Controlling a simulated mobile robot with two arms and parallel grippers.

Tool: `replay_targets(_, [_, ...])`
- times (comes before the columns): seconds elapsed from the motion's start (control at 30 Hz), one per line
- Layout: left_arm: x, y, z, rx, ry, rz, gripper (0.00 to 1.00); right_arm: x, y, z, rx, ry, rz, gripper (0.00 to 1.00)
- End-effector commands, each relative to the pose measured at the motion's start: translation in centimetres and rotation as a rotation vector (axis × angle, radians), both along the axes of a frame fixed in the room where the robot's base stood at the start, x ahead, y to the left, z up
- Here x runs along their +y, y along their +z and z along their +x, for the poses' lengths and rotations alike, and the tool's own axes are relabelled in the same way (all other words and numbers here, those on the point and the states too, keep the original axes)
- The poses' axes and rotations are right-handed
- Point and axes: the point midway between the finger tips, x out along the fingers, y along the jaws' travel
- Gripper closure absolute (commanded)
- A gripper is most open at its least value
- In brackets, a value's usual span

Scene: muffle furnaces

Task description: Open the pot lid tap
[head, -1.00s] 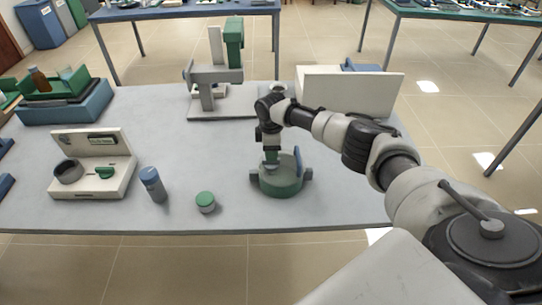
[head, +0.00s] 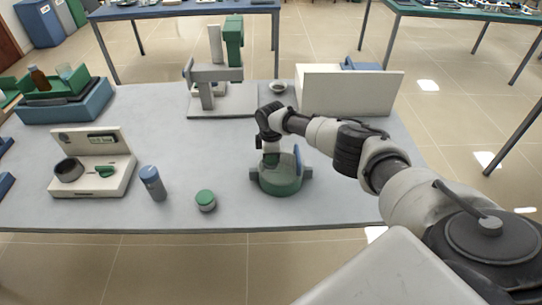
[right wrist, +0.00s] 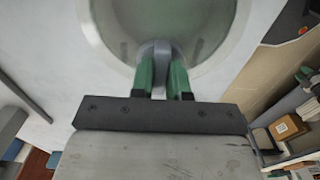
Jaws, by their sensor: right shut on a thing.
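The green pot (head: 282,186) stands on the grey table near its front edge, with dark side handles and a blue upright part (head: 298,160) at its right rim. My right gripper (head: 271,160) points down into the pot's top from above. In the right wrist view, its green fingers (right wrist: 163,80) are shut on a grey knob (right wrist: 162,50) at the edge of a round, glassy surface with a pale rim (right wrist: 236,45). The arm and fingers hide part of the pot's top in the head view. My left gripper is not in view.
A small green-topped jar (head: 205,201) and a blue-capped bottle (head: 152,182) stand left of the pot. A white device (head: 92,170) is further left. A grey-green stand (head: 215,90), a small bowl (head: 278,87) and a white box (head: 350,92) are behind.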

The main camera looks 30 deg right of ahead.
Motion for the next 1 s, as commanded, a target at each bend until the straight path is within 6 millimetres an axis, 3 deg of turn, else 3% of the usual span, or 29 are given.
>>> replay_targets(0.37, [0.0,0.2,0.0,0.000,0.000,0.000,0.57,0.1,0.1,0.0,-0.002,-0.101,0.002,1.00])
replay_targets(1.0, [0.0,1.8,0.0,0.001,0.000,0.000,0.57,0.1,0.2,0.1,0.000,-0.671,0.003,1.00])
